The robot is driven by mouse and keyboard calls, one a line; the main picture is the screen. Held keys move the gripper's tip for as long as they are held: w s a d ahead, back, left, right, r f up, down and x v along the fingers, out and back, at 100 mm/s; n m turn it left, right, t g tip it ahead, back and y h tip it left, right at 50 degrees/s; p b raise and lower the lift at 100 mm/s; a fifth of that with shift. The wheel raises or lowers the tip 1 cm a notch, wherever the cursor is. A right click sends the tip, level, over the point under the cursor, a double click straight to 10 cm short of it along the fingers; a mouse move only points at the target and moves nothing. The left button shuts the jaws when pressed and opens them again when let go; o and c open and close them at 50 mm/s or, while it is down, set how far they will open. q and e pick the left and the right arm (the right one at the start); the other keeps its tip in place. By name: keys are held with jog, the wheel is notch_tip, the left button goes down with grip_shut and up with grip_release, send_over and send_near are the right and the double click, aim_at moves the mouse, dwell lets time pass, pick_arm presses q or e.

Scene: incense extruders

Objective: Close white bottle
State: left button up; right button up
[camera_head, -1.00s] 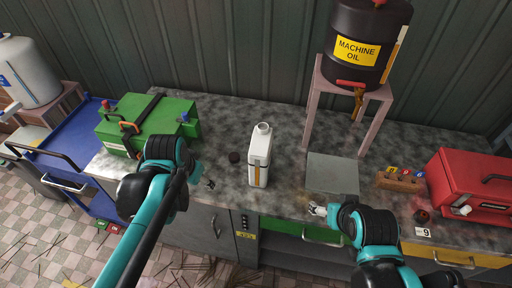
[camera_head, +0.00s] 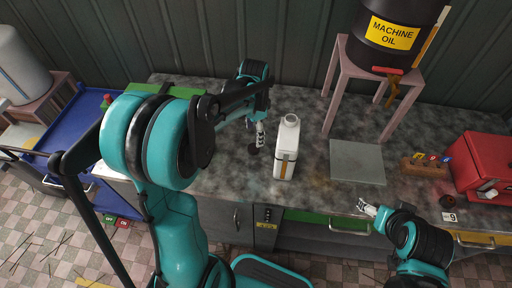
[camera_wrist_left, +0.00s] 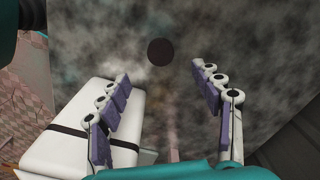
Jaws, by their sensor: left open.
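The white bottle (camera_head: 287,150) stands upright on the counter in the head view, its mouth uncovered. A small dark round cap (camera_head: 252,150) lies on the counter to its left. My left gripper (camera_head: 260,140) is over the cap, beside the bottle. In the left wrist view its open fingers (camera_wrist_left: 160,71) have nothing between them, and the cap (camera_wrist_left: 160,52) lies just beyond the fingertips. The white bottle with a dark band (camera_wrist_left: 75,140) fills the lower left there. My right gripper (camera_head: 367,208) is low at the counter's front edge, too small to tell its opening.
A grey plate (camera_head: 357,162) lies right of the bottle. A pink stand (camera_head: 340,85) holds the machine oil drum (camera_head: 392,35). A red box (camera_head: 485,165) and a wooden block (camera_head: 425,168) are at right. A green box (camera_head: 180,100) is at left, mostly hidden by my arm.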

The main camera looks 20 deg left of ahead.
aim_at(254, 147)
pick_arm(q)
jog(key=shift+f+b, duration=0.45)
jog(key=shift+f, duration=0.85)
jog(key=shift+a, duration=0.1)
notch_tip(254, 147, down, 5)
jog(key=b, duration=0.2)
jog(key=shift+a+f+b, duration=0.1)
jog(key=shift+f+b, duration=0.05)
jog(key=shift+b, duration=0.15)
jog(key=c, duration=0.8)
